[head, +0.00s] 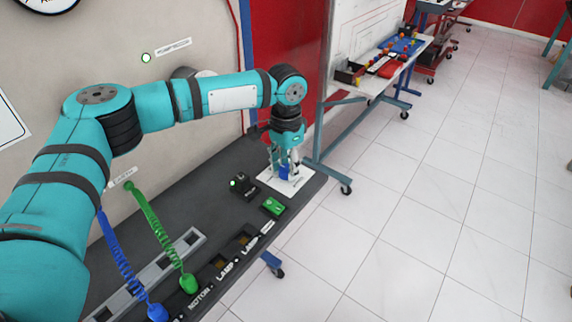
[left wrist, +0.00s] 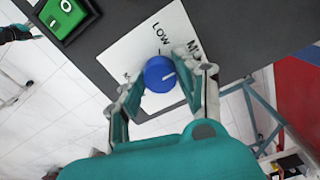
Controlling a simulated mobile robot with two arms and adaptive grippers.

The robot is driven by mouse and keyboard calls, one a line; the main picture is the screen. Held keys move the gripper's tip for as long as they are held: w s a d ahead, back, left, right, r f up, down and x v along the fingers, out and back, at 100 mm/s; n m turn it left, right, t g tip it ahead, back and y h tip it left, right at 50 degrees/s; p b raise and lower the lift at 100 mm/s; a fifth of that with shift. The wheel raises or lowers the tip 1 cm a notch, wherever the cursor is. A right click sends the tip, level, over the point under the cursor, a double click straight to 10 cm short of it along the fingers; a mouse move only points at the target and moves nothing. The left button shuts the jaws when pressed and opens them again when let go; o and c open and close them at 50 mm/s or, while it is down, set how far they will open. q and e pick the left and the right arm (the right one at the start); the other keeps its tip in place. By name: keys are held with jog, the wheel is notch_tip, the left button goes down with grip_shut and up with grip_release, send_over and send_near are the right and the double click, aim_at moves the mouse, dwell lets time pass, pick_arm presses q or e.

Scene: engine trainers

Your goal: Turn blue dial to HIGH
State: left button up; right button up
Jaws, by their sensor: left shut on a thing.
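The blue dial (left wrist: 160,74) sits on a white plate (left wrist: 128,50) at the end of the dark bench. My left gripper (left wrist: 158,88) is shut on the dial, one finger on each side. In the head view the dial (head: 284,172) is partly hidden by my left gripper (head: 286,174), which reaches down from above. The HIGH label cannot be read.
A black block with a green light (head: 242,185) and a green switch box (head: 273,207) stand near the plate. White floor lies open to the right.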

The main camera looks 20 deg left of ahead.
pick_arm(q)
jog(key=shift+r+p, duration=0.15)
jog(key=shift+p, duration=0.4)
jog(key=m+p, duration=0.5)
jog(key=p, duration=0.2)
jog(key=shift+r+m+p, duration=0.1)
jog(key=shift+m+p, duration=0.3)
jog(key=m+p, duration=0.2)
jog(key=shift+m, duration=0.3)
jog(key=shift+f+m+p, duration=0.2)
jog(key=shift+m+p, duration=0.5)
jog(key=shift+m, duration=1)
jog(key=o, duration=1.1)
jog(key=shift+o, duration=0.2)
